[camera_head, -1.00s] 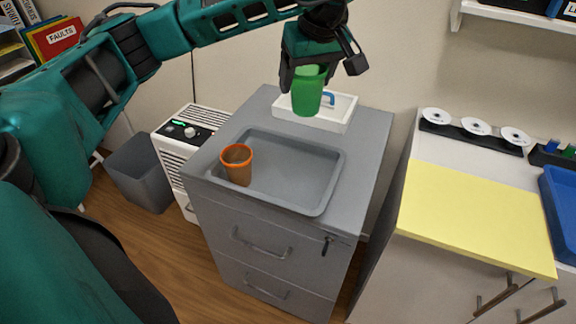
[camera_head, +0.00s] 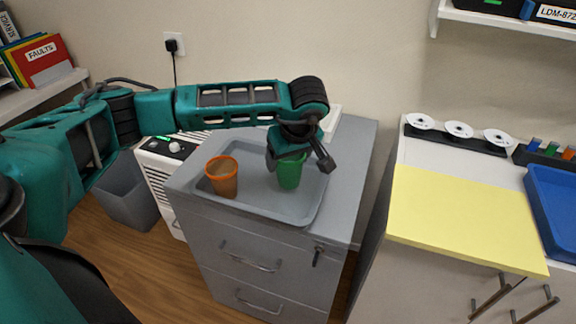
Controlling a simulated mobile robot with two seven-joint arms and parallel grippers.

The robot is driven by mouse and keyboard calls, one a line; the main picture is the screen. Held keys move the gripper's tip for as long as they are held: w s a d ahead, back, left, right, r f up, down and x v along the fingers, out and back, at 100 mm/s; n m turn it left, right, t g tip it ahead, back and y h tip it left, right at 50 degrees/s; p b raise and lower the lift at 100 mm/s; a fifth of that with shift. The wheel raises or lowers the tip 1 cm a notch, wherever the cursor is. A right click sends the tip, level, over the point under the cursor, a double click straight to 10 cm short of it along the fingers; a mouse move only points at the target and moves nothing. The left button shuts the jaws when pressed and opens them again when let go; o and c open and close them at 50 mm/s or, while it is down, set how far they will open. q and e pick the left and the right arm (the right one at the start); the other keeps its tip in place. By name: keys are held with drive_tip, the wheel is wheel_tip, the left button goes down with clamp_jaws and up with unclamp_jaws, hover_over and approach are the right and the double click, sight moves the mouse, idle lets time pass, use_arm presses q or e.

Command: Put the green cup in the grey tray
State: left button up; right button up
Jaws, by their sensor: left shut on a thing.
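The green cup (camera_head: 290,173) is upright in my left gripper (camera_head: 288,158), which is shut on its upper part. The cup is over the right half of the grey tray (camera_head: 297,213); I cannot tell whether its base touches the tray floor. The grey tray lies on top of a grey drawer cabinet. An orange cup (camera_head: 222,177) stands in the left part of the tray, apart from the green cup. My right gripper is not in view.
A white box (camera_head: 331,121) behind the tray is mostly hidden by my arm. A grey bin (camera_head: 126,192) and a white heater (camera_head: 163,160) stand left of the cabinet (camera_head: 262,262). At right is a counter with a yellow sheet (camera_head: 462,218) and a blue tray (camera_head: 555,205).

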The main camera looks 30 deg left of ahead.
use_arm(q)
wheel_tip(320, 180, down, 3)
drive_tip(key=shift+r, duration=0.2)
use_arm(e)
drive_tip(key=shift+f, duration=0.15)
use_arm(q)
drive_tip(key=shift+f, duration=0.15)
drive_tip(key=o, duration=1.2)
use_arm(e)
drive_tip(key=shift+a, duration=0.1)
use_arm(q)
drive_tip(key=shift+r, duration=0.3)
drive_tip(key=shift+d+r, duration=0.15)
drive_tip(key=shift+r, duration=0.2)
drive_tip(key=v, duration=1.1)
drive_tip(key=shift+p, duration=0.4)
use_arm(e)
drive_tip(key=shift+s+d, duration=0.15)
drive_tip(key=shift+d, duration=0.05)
